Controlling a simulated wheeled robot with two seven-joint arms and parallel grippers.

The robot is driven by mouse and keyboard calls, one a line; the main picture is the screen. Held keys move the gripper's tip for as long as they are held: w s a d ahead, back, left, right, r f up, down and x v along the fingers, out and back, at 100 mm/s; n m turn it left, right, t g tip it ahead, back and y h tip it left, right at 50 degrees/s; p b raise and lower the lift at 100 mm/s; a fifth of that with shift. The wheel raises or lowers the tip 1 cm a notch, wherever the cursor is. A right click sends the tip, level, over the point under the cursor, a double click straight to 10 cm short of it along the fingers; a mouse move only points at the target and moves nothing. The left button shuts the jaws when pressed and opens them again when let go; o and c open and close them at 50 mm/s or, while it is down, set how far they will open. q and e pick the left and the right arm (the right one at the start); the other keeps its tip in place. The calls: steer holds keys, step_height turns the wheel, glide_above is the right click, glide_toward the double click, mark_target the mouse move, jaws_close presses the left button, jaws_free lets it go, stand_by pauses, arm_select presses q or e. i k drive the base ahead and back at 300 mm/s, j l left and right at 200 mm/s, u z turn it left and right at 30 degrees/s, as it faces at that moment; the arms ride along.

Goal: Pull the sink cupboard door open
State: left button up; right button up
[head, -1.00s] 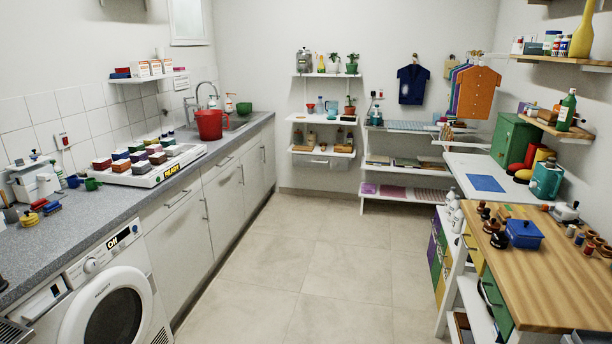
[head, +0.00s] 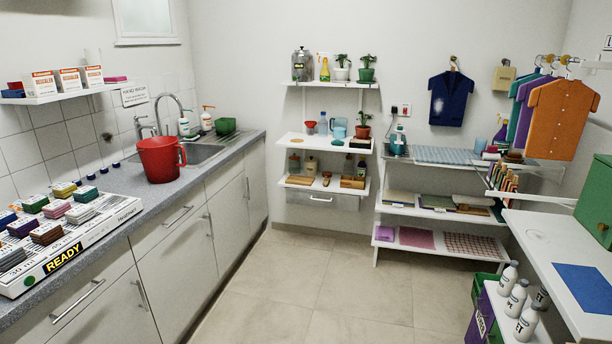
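The sink (head: 205,153) is set into the grey counter along the left wall, with a curved tap (head: 170,112) behind it. White cupboard doors stand below it: one door (head: 230,218) has a vertical handle (head: 248,190), and a narrower door (head: 257,180) is at the far end. Another door (head: 175,262) nearer to me has a handle (head: 210,225). All these doors look closed and flush with the cabinet front. I cannot tell which one the task means. Neither of my grippers is in view.
The tiled floor (head: 310,285) in front of the cupboards is clear. A red bucket (head: 158,162) stands on the counter beside the sink. White bottles (head: 515,297) and a worktop (head: 550,250) border the right side. Shelves (head: 325,145) stand at the back wall.

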mark_target(228, 208)
steer(key=i+j+u, duration=0.15)
steer(key=i, duration=0.5)
steer(key=i+u, duration=0.1)
steer(key=i, duration=0.55)
steer(key=i+u, duration=0.15)
steer(key=i, duration=0.55)
steer(key=i+l+u, duration=0.1)
steer(key=i, duration=0.55)
steer(key=i+l+u, duration=0.15)
steer(key=i, duration=0.5)
steer(key=i+l+u, duration=0.1)
steer(key=i+u, duration=0.3)
steer(key=i+l+u, duration=0.25)
steer(key=u, duration=0.15)
steer(key=i+l+u, duration=0.4)
